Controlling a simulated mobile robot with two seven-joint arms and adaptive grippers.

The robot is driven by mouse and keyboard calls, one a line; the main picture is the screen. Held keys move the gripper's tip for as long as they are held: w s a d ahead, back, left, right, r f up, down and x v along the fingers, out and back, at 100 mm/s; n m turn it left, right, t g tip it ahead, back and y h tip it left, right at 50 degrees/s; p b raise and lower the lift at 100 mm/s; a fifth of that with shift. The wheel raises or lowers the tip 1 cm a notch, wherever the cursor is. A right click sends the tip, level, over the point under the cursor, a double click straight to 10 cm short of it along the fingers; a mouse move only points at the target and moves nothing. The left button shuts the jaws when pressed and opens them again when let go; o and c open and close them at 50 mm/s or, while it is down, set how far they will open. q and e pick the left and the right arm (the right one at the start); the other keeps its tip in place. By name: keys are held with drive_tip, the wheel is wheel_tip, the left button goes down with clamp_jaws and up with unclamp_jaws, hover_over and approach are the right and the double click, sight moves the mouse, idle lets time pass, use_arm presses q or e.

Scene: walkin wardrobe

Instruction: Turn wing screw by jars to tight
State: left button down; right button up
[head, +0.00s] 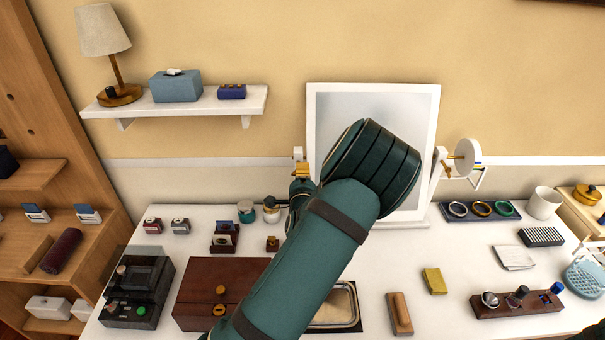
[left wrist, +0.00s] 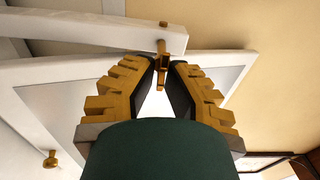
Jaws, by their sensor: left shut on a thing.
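A tabletop mirror in a white frame (head: 318,98) stands at the back of the white table, with white posts at both sides. My left gripper (head: 302,172) is at its left post (head: 298,153), the side by the jars. In the left wrist view my left gripper (left wrist: 164,66) is shut on the brass wing screw (left wrist: 162,47), which sits at the end of a white bar. Another brass wing screw (head: 446,169) is at the right post. A teal-banded jar (head: 246,212) and a second jar (head: 271,214) stand left of the mirror. My right gripper is out of view.
A wooden box (head: 205,283) and a dark case with a green button (head: 138,290) lie at the front left. A ring tray (head: 482,211) and a white cup (head: 543,203) stand at the right. A wall shelf (head: 180,105) with a lamp (head: 106,40) hangs at upper left.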

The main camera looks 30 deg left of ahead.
use_arm(q)
drive_tip(key=c, duration=1.1)
unclamp_jaws()
drive_tip(key=shift+c, duration=0.2)
drive_tip(key=v, duration=1.2)
drive_tip(key=shift+a, duration=0.1)
